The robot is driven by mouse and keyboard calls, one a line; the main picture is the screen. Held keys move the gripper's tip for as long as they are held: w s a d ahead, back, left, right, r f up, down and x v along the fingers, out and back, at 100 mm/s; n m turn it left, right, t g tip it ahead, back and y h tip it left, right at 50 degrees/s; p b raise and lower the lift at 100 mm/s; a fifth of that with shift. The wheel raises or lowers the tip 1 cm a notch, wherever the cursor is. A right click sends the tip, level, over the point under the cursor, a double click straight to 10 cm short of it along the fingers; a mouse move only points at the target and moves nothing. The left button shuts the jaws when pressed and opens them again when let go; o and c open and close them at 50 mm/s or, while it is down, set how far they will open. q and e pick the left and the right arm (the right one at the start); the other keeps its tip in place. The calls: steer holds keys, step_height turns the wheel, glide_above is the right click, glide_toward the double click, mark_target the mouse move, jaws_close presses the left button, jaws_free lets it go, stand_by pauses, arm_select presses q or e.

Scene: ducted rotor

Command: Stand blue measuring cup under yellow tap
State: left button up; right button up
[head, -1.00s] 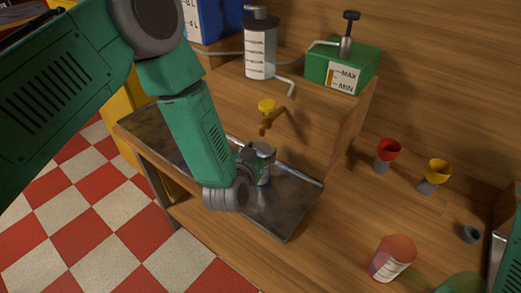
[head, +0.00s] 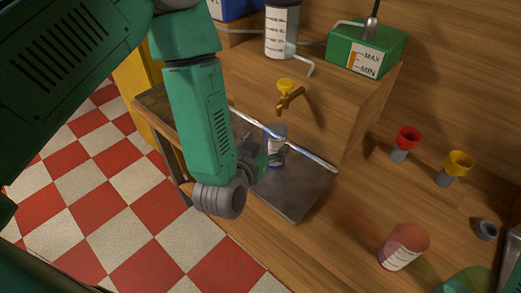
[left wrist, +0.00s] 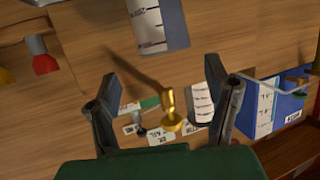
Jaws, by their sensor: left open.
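The blue measuring cup (head: 277,137), clear with a white scale and a blue lower part, stands upright on the dark metal tray (head: 302,196). In the head view it appears below the spout of the yellow tap (head: 288,98), with a gap between. My left gripper (head: 266,151) is open beside the cup and partly hides it. In the left wrist view the open fingers (left wrist: 170,70) are spread wide. The cup (left wrist: 160,25) lies beyond their tips, and the tap (left wrist: 170,112) shows between the fingers. Whether a finger touches the cup I cannot tell. My right gripper is out of view.
A grey-lidded canister (head: 282,32) and a green MAX/MIN box (head: 365,50) stand on the wooden block. Red (head: 407,138) and yellow (head: 459,162) taps are at right. A red cup (head: 402,246) stands on the bench.

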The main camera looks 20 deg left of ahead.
arm_select(q)
steer(key=s+a+f+g, duration=0.3)
steer(key=s+f+g, duration=0.1)
steer(key=s, duration=0.5)
steer(key=s+a+f+g, duration=0.4)
steer(key=s+f, duration=0.3)
steer(key=s, duration=0.3)
steer(key=s+a+f+g, duration=0.4)
steer(key=s+f+g, duration=0.2)
steer(key=s, duration=0.4)
steer(key=shift+y, duration=0.4)
steer(key=shift+s, duration=0.1)
